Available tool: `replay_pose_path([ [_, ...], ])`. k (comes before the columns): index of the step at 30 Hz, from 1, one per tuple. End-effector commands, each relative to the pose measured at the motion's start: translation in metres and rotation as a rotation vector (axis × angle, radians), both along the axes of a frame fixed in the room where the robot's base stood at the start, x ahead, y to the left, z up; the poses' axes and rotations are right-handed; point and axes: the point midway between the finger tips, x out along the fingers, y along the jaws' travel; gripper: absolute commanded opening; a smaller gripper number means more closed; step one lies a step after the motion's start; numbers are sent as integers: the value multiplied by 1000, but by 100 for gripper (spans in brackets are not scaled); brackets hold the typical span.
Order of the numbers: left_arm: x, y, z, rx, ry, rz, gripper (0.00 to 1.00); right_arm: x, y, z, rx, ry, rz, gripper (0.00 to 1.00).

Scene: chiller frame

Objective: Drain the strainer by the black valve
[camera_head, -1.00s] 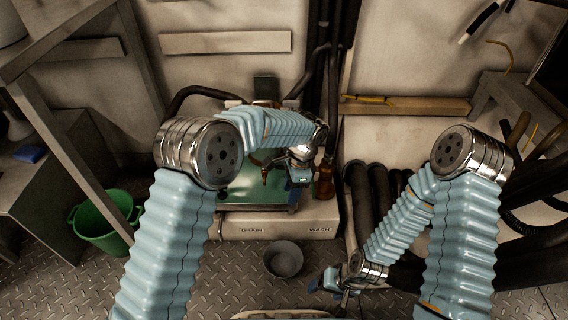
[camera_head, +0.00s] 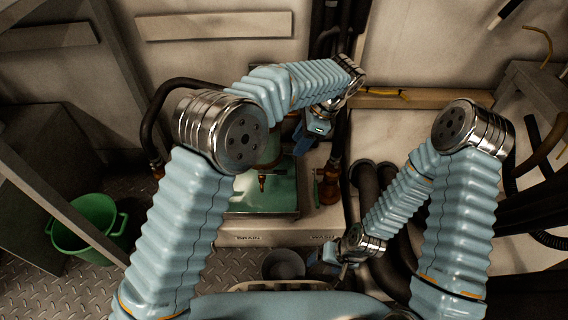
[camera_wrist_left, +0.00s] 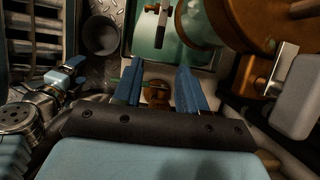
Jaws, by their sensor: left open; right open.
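My left gripper (camera_head: 302,143) is open at the right side of the tray. In the left wrist view its two blue fingers (camera_wrist_left: 158,88) point towards a copper fitting (camera_wrist_left: 156,94) with a thin green handle, lying beyond and between them; I cannot tell the gap. That fitting (camera_head: 328,187) stands right of the tray in the head view. A small copper tap (camera_head: 262,181) hangs over the green tray (camera_head: 285,195); in the left wrist view a dark lever with a pale part (camera_wrist_left: 162,24) shows near it. A large copper body (camera_wrist_left: 242,18), perhaps the strainer, is partly cut off. My right gripper (camera_head: 332,257) is open, low in front.
A grey bucket (camera_head: 283,266) stands on the floor before the ledge marked DRAIN and WASH (camera_head: 285,238). A green bucket (camera_head: 92,225) is at the left. Dark pipes (camera_head: 370,190) run at the right. A grey lever (camera_wrist_left: 302,98) is close right of my left fingers.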

Motion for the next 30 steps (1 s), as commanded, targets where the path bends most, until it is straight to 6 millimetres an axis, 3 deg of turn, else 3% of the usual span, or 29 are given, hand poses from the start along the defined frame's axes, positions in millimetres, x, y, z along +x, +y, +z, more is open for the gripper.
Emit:
replay_pose_path([
  [6,0,21,-52,1,3,1,42,1,0,-18,-1,-3,-2,75],
  [13,0,37,-91,1,1,2,42,1,0,-28,-1,-6,-3,75],
  [18,0,42,-103,0,1,0,42,2,0,-30,-1,-7,-4,75],
  [27,0,43,-105,-1,1,0,42,2,-1,-30,-1,-7,-4,75],
  [30,0,43,-105,-1,1,0,28,2,-1,-30,-1,-7,-4,75],
])
